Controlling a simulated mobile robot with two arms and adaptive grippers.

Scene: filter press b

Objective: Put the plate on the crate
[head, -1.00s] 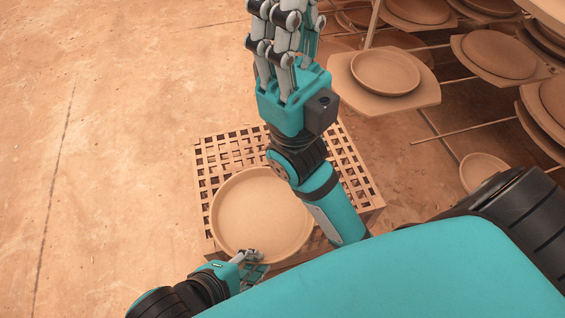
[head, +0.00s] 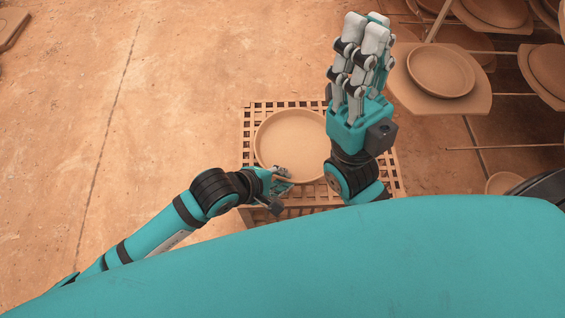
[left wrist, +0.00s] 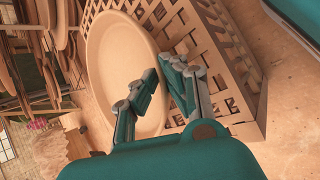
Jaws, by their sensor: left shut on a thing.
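The plate (head: 288,135) is round, shallow and tan. In the head view it lies over the lattice top of the crate (head: 250,108). My left gripper (head: 281,177) is shut on the plate's near rim. In the left wrist view my left fingers (left wrist: 168,82) are at the rim of the plate (left wrist: 112,65), close to the slatted crate (left wrist: 225,75). I cannot tell whether the plate touches the crate top. My right gripper (head: 362,38) points away from me, empty, beside the crate; its arm hides part of the crate's right side. Its opening is unclear.
At the right, a rack holds boards with several similar plates; the nearest board (head: 440,95) carries one plate (head: 441,71). Thin rods (head: 505,148) stick out from it. The floor (head: 90,130) left of the crate is clear.

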